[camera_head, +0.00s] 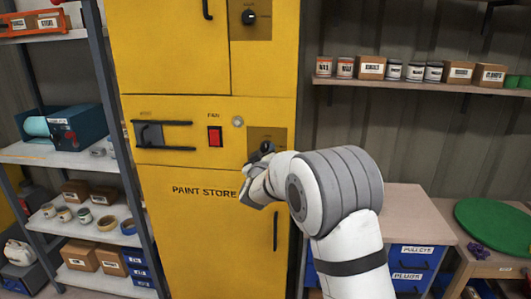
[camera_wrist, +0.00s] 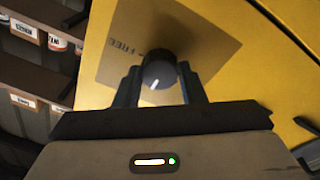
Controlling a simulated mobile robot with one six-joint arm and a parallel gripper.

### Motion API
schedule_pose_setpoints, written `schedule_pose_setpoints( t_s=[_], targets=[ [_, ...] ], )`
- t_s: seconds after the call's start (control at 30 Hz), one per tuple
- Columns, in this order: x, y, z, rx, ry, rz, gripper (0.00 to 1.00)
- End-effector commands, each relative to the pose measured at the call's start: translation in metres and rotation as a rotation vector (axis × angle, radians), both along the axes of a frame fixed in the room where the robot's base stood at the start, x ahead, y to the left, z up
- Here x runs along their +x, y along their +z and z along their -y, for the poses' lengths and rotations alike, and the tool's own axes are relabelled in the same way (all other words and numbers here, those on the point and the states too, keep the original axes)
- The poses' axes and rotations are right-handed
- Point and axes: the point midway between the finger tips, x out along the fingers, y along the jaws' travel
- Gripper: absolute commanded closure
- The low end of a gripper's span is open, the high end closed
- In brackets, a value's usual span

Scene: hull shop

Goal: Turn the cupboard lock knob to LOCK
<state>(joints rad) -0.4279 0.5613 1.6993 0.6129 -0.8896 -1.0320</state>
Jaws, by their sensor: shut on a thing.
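The yellow paint store cupboard (camera_head: 205,235) stands upright in the middle of the head view. Its lock knob (camera_wrist: 159,72) shows in the wrist view as a dark round knob with a white pointer line, on a brownish plate (camera_wrist: 205,45) with lettering that seems to read FREE. The pointer line aims toward my gripper's palm, slightly left. My gripper (camera_wrist: 158,84) is shut on the knob, with one finger on each side. In the head view my gripper (camera_head: 262,160) is at the lower plate (camera_head: 279,135) and hides most of the knob there.
A red FAN switch (camera_head: 215,136) and a slide with bar handles (camera_head: 150,134) sit left of the plate. Another knob (camera_head: 249,17) is above. A long door handle (camera_head: 276,231) is below. Shelves with boxes and tins stand on both sides; a workbench (camera_head: 405,200) stands right.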

Motion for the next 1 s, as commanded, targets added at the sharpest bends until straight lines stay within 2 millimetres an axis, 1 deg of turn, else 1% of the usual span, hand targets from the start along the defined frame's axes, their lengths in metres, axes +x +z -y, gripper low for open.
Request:
schedule_pose_setpoints(
  t_s=[0.2, 0.57, 0.6, 0.87, 1.0],
  targets=[
    [0.0, 0.0003, -0.0001, -0.033, 0.001, -0.001, 0.86],
    [-0.0001, 0.0003, -0.0002, -0.037, 0.001, 0.0, 0.86],
    [-0.0001, 0.0003, -0.0003, -0.037, 0.001, 0.0, 0.63],
    [-0.0001, 0.0002, -0.0003, -0.036, 0.0, -0.001, 0.42],
    [-0.0001, 0.0002, -0.0003, -0.035, 0.0, -0.001, 0.42]
  ],
)
